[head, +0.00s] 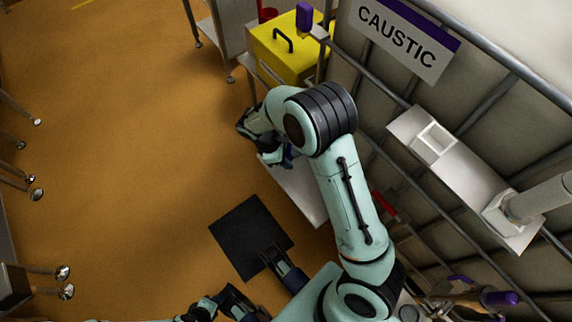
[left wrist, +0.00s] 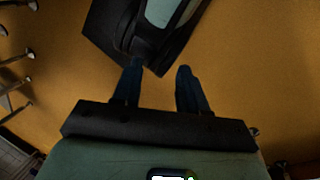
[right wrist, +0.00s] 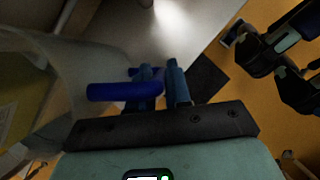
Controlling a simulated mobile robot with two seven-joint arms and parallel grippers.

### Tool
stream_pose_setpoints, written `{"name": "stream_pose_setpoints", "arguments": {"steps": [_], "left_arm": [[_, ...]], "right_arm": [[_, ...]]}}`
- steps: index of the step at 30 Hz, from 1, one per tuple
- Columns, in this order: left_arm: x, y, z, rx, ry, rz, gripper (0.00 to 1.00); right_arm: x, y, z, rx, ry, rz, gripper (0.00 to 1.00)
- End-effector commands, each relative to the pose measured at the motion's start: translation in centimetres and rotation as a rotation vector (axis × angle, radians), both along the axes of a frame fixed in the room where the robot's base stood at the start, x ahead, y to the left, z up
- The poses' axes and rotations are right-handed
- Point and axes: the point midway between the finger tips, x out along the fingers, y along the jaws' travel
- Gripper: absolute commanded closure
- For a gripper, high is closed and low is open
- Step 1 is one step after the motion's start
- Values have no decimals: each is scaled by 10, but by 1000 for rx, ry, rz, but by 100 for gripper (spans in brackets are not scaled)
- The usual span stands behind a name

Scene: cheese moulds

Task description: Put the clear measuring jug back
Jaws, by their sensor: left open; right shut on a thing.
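The clear measuring jug (right wrist: 90,75) shows at the left of the right wrist view as a see-through, curved wall with a blue handle (right wrist: 125,91). My right gripper (right wrist: 160,70) is shut on the jug's handle. In the head view the right gripper (head: 277,155) is over the far part of a pale shelf top, and my own arm hides most of the jug there. I cannot tell whether the jug touches the shelf. My left gripper (left wrist: 157,72) is open and empty above the orange floor.
The pale shelf top (head: 300,192) lies below my right arm. A yellow box (head: 275,48) with a black handle stands just beyond it. A wall shelf (head: 465,185) under the CAUSTIC sign (head: 405,35) holds a white square container (head: 433,143). A black mat (head: 235,240) lies on open floor.

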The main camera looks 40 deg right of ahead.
Motion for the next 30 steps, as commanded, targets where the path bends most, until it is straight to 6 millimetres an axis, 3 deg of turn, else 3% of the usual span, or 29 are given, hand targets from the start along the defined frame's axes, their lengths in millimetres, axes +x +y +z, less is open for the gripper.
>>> {"name": "stream_pose_setpoints", "arguments": {"steps": [12,22,23,24,25,30], "left_arm": [[19,9,-16,25,-50,22,57],[20,10,-16,27,-54,23,57],[21,10,-16,27,-56,24,57],[21,10,-15,27,-55,24,57],[21,10,-15,26,-55,23,57],[20,10,-15,27,-54,22,57]], "right_arm": [[0,0,-45,-1,0,-2,100],[0,0,-46,-1,-1,-2,100],[0,0,-46,-1,-1,-2,75],[0,0,-46,0,-1,-2,62],[0,0,-46,0,-1,-2,56],[0,0,-46,0,-1,-2,56]]}}
